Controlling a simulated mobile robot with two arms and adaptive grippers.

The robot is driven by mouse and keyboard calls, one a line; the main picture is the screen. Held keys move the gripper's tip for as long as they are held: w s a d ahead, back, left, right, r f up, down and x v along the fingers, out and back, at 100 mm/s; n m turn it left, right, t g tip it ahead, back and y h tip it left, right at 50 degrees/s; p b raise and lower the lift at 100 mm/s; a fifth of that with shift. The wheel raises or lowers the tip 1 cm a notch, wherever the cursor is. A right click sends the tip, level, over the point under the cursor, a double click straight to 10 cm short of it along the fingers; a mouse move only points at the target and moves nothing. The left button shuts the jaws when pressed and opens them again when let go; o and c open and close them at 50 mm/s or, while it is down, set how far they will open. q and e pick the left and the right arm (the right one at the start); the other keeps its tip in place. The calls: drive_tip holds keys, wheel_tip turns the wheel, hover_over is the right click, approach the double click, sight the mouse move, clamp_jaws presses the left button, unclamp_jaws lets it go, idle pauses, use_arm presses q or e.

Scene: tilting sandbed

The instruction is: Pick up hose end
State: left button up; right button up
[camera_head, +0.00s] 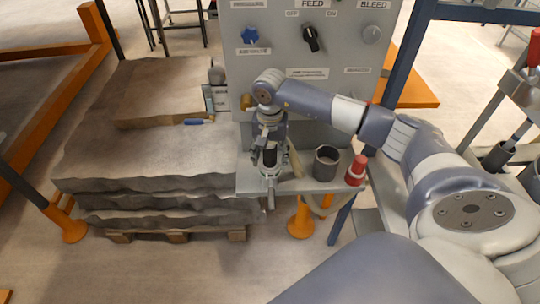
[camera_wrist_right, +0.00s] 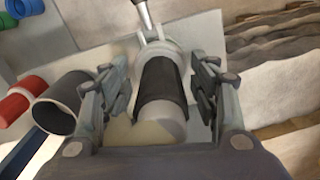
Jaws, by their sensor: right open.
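The hose end (camera_wrist_right: 160,88), a pale nozzle with a black sleeve, lies between the two fingers of my right gripper (camera_wrist_right: 162,82) in the right wrist view. The fingers are open on either side of it, with gaps visible. In the head view my right gripper (camera_head: 269,155) points down over the left end of the grey shelf (camera_head: 310,186) and hides most of the hose end. A beige hose (camera_head: 296,160) shows just right of the gripper. My left gripper is not in view.
A dark grey cup (camera_head: 327,163) and a red cylinder (camera_head: 356,170) stand on the shelf, right of the gripper. A control panel (camera_head: 290,75) with knobs rises behind. Stacked stone-like slabs (camera_head: 150,150) on a pallet are close on the left.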

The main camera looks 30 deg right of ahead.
clamp_jaws()
idle(0.3)
